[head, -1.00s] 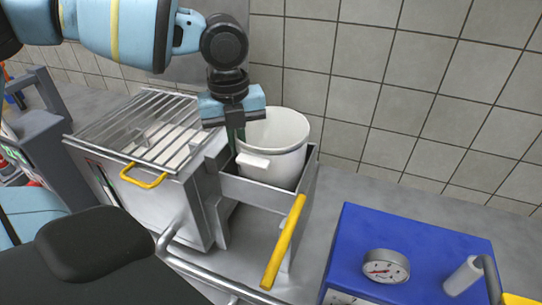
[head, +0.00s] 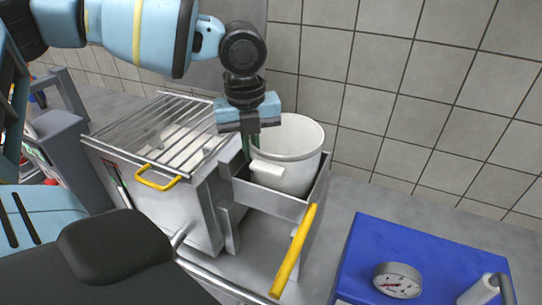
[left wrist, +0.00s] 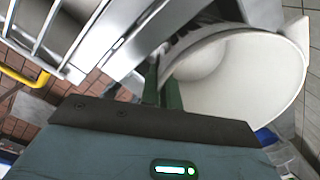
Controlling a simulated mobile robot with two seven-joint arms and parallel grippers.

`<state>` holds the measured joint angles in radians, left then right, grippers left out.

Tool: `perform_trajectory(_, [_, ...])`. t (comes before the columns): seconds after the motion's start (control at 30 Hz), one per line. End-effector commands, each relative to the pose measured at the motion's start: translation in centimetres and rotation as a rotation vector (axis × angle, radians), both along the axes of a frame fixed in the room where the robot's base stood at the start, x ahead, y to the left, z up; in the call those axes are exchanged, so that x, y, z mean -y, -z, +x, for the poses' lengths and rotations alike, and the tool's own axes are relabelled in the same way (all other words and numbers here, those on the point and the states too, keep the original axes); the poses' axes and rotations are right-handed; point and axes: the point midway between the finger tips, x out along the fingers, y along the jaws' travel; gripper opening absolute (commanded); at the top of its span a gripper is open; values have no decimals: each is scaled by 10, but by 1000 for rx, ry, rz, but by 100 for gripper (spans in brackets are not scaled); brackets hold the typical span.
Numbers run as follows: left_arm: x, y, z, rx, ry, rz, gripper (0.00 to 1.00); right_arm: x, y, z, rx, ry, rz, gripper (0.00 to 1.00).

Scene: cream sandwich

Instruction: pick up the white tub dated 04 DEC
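A white tub (head: 292,146), open at the top with a pale block-like lug on its front, sits upright in a metal holder (head: 268,200) with a yellow handle. No date can be read on it. My left gripper (head: 250,142) points down at the tub's left rim. In the left wrist view its two green fingers (left wrist: 162,92) are close together with a narrow gap, right at the rim of the tub (left wrist: 235,75). I cannot tell whether they pinch the wall. My right gripper is not in view.
A metal box with a wire rack (head: 165,130) on top and a yellow handle (head: 157,178) stands close left of the tub. A tiled wall (head: 420,90) is behind. A blue unit with a gauge (head: 397,280) stands at the front right. Grey surface lies between.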

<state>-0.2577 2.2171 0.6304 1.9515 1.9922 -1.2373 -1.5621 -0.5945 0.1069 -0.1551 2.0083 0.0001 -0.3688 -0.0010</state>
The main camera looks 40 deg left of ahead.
Motion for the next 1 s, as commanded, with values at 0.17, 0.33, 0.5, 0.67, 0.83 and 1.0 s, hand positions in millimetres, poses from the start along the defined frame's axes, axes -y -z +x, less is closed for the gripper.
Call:
perform_trajectory(0.17, [0,-6,1,4,0,0,0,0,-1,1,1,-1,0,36])
perform_trajectory(0.33, [0,-24,1,5,0,0,0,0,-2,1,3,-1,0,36])
perform_trajectory(0.5, [0,-52,1,6,-1,0,0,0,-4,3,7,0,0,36])
perform_trajectory(0.67, [0,-82,1,7,-1,1,0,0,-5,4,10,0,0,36])
perform_trajectory(0.83, [1,-117,1,6,0,0,0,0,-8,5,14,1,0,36])
perform_trajectory(1.0, [0,-148,0,5,0,0,0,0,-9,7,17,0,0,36])
